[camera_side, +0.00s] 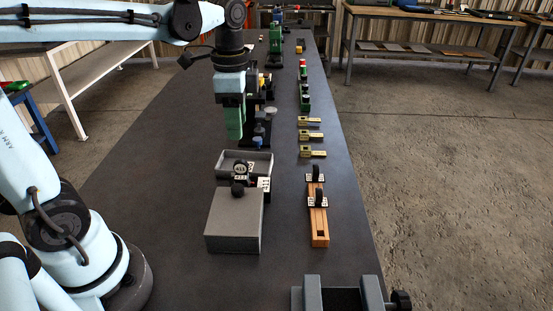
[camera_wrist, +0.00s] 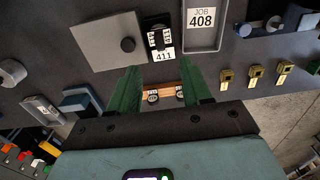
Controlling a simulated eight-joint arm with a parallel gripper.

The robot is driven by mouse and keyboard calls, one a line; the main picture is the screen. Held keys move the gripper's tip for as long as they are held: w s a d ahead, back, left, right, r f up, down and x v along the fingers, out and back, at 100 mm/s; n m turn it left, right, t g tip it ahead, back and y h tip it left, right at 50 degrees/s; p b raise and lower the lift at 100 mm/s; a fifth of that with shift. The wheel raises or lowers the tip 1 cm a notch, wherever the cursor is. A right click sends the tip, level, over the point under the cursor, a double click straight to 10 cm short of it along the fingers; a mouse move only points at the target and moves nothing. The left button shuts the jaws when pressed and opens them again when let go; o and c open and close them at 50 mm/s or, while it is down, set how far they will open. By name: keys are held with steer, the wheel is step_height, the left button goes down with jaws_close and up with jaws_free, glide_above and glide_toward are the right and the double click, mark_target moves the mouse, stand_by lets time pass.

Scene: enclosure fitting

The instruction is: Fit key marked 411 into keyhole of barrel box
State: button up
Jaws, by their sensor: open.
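My gripper (camera_side: 234,136) points down, open and empty, above the bench behind the grey box. Its green fingers are apart in the wrist view (camera_wrist: 159,72). The grey box (camera_side: 233,224) has a dark round knob on top. A black barrel-like piece with pale number marks (camera_wrist: 158,36) is at its side, with a white plate reading 411 (camera_wrist: 164,54). Two black round-headed pieces with white tags, which look like keys (camera_side: 316,172), (camera_side: 317,197), stand upright in a wooden rack (camera_side: 320,233). Their tags are too small to read. No keyhole opening can be made out.
A grey tray (camera_side: 258,156), labelled JOB 408 in the wrist view (camera_wrist: 202,19), sits behind the box. Several brass pieces (camera_side: 312,153) lie in a row to the right. A vise (camera_side: 345,297) stands at the front. Bench between box and rack is clear.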

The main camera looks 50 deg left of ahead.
steer(key=shift+r, duration=0.8)
steer(key=shift+s, duration=0.1)
steer(key=shift+s+d+f+n+t, duration=0.5)
steer(key=shift+s+f+n+t, duration=0.35)
steer(key=shift+n+t, duration=0.5)
steer(key=shift+s+d+f+n+t, duration=0.6)
steer(key=shift+f+n+t, duration=0.4)
steer(key=shift+n, duration=0.65)
steer(key=shift+s+d+f+n+t, duration=0.45)
steer(key=shift+s+f+n+t, duration=0.4)
steer(key=shift+n+t, duration=0.5)
